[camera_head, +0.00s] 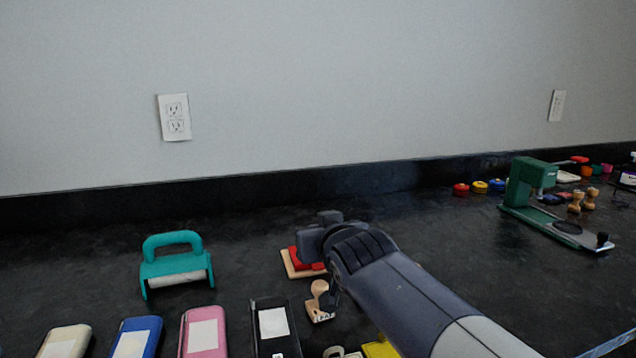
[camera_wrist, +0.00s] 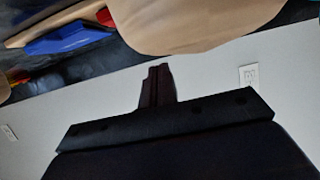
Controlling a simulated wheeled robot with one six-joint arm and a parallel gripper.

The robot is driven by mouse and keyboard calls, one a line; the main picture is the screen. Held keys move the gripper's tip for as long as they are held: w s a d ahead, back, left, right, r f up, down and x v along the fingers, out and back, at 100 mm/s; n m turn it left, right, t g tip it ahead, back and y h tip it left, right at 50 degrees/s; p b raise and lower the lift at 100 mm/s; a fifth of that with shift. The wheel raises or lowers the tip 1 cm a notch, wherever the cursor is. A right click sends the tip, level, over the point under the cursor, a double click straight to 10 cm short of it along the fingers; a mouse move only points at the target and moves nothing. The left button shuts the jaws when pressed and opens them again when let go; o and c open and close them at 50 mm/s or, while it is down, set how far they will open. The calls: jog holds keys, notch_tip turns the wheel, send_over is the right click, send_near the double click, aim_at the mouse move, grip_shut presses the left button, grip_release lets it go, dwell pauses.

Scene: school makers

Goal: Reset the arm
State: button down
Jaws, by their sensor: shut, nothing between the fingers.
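My arm reaches in from the lower right of the head view and ends above the dark counter (camera_head: 235,235). My gripper, seen in the wrist view (camera_wrist: 157,82), has its two dark fingers shut together with nothing between them. In the head view the fingertips are hidden or too small to make out. The end of my arm is in front of a red pad on a wooden base (camera_head: 290,264) and partly covers it. A wooden-handled stamp (camera_head: 319,300) stands just below it in the picture.
A teal-handled roller (camera_head: 175,264) stands at left. Several ink containers, including a pink one (camera_head: 203,335) and a black tray (camera_head: 272,325), line the front. A green press (camera_head: 535,190) stands at right. Large tan shapes (camera_wrist: 210,25) and a blue piece (camera_wrist: 65,40) fill the wrist view's top.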

jog(key=shift+w+a+r+g+p, duration=0.1)
jog(key=shift+w+r+g+p, duration=0.3)
jog(key=shift+p, duration=0.85)
jog(key=p, duration=0.4)
jog(key=shift+w+r+g, duration=0.2)
jog(key=shift+r+g, duration=0.1)
jog(key=shift+r, duration=0.1)
jog(key=p, duration=0.3)
jog(key=shift+w+a+r+g+h+p, duration=0.15)
jog(key=shift+w+r+g+h+p, duration=0.15)
jog(key=shift+w+g, duration=0.1)
jog(key=shift+w+a+r+g+p, duration=0.1)
jog(key=shift+w+g+p, duration=0.15)
jog(key=shift+p, duration=0.8)
jog(key=shift+w+g+p, duration=0.1)
jog(key=shift+g+p, duration=0.15)
jog(key=shift+p, duration=0.15)
